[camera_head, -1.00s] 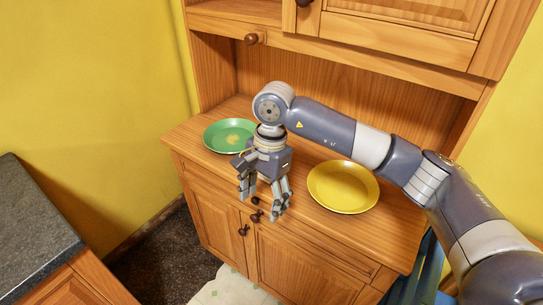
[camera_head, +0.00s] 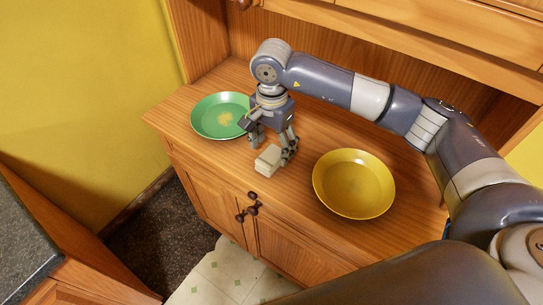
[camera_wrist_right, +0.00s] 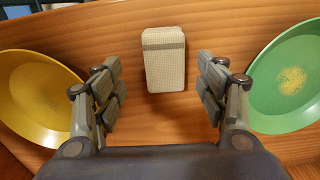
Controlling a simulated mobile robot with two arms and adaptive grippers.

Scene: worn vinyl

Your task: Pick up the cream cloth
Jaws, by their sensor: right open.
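The cream cloth (camera_head: 268,161) is a small folded block lying on the wooden cabinet top near its front edge. It also shows in the right wrist view (camera_wrist_right: 164,60), between and beyond my finger tips, with a checked band along one side. My right gripper (camera_head: 274,146) points down just behind and above the cloth, between the two plates. In the right wrist view its fingers (camera_wrist_right: 163,88) are spread wide with nothing between them, one on each side of the cloth and apart from it. My left gripper is not in view.
A green plate (camera_head: 217,116) lies to the left of the cloth and a yellow plate (camera_head: 353,184) to the right, both on the cabinet top (camera_head: 300,200). The hutch's back and upper cupboard rise behind. A dark counter (camera_head: 24,232) stands at lower left.

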